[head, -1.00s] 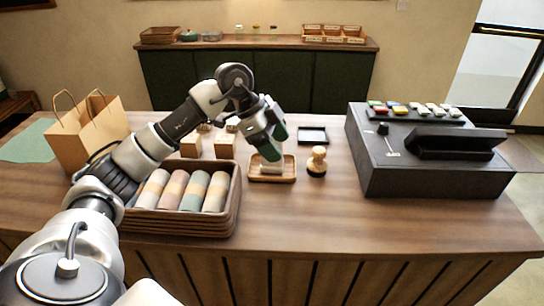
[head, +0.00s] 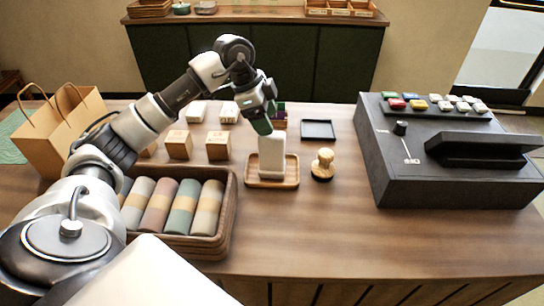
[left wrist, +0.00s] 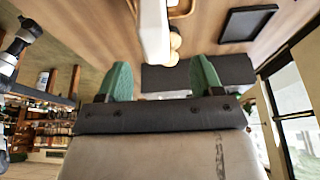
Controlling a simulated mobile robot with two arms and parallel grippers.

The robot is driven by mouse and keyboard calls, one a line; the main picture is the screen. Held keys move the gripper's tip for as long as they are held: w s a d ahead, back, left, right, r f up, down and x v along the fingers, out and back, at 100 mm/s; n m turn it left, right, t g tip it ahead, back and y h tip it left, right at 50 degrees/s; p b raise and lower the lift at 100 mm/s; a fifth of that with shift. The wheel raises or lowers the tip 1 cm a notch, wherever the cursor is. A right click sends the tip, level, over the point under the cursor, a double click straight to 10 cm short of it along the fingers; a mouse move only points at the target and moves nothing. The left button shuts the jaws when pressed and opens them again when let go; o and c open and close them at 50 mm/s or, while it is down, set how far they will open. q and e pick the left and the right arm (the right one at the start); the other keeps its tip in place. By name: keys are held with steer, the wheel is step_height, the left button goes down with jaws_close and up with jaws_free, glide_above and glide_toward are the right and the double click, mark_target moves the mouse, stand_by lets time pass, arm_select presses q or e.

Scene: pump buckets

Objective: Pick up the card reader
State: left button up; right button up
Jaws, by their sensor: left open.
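The card reader appears to be the white upright block (head: 271,153) standing in a small wooden tray (head: 273,184) on the counter. In the left wrist view the white block (left wrist: 154,30) shows at the top, beyond the fingertips. My left gripper (head: 262,118) has green fingers and is at the upper end of the block, partly overlapping it in the head view. In the left wrist view its fingers (left wrist: 160,82) are wide apart with nothing held between them. Whether a finger touches the block cannot be told. My right gripper is in neither view.
A wooden stamp (head: 323,165) stands just right of the tray. A black tray (head: 318,130) lies behind it. A black register (head: 445,165) fills the right side. The front-right counter is clear.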

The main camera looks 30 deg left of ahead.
mark_target(275, 140)
arm_select(q)
steer(key=shift+d+f, duration=0.35)
steer(key=shift+f, duration=0.3)
steer(key=p+x, duration=0.1)
steer(key=x, duration=0.3)
steer(key=shift+s+a+f+p, duration=0.1)
steer(key=shift+s+f+p, duration=0.1)
steer(key=shift+f+p, duration=0.15)
steer(key=shift+w+d+f, duration=0.1)
steer(key=shift+d+f, duration=0.1)
steer(key=shift+f, duration=0.15)
steer(key=c, duration=1.2)
jaws_close()
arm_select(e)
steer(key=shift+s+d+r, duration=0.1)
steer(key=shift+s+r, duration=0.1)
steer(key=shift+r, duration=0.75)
